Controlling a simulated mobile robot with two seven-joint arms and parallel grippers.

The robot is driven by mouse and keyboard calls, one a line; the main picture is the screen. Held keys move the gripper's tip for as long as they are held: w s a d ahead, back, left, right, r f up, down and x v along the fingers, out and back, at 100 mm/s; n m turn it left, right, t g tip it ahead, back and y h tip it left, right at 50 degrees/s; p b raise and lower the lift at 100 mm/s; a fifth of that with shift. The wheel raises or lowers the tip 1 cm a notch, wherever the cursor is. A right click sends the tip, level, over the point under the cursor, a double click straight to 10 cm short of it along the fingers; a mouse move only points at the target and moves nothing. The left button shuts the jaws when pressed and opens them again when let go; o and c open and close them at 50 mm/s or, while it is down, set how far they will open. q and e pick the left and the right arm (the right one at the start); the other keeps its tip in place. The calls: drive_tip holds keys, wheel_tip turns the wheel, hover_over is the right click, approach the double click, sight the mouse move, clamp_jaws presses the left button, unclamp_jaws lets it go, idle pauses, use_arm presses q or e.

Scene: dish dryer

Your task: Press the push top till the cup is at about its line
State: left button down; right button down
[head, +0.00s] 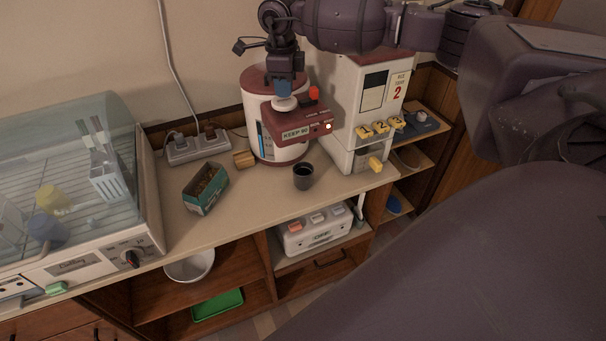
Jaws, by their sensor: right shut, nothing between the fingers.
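The water pot (252,108) is white with a dark red lid and a panel reading "KEEP 90". Its pale round push top (286,103) is on the lid. My right gripper (284,88) is shut and empty, pointing down, with its fingertips right above the push top. I cannot tell whether they touch it or how far it is pressed. The dark cup (303,176) stands upright on the counter in front of the pot, near the spout end. Its inside looks dark, and I cannot make out its line or the water level. My left gripper is not in view.
A white dispenser (347,100) marked 2 with yellow levers stands right of the pot. A green box (205,188), a small wooden block (243,159) and a power strip (197,147) are to the left. A dish dryer (151,213) fills the far left. Counter before the cup is clear.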

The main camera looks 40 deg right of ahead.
sight(284, 100)
drive_tip(key=shift+f+b, duration=0.3)
drive_tip(key=shift+f, duration=0.3)
drive_tip(key=shift+f, duration=0.5)
idle(0.6)
drive_tip(key=shift+f+b, duration=0.25)
drive_tip(key=shift+b, duration=0.1)
idle(0.5)
drive_tip(key=shift+f, duration=0.2)
idle(0.5)
drive_tip(key=shift+r, duration=0.2)
drive_tip(key=shift+r+p, duration=0.95)
drive_tip(key=shift+r, duration=0.95)
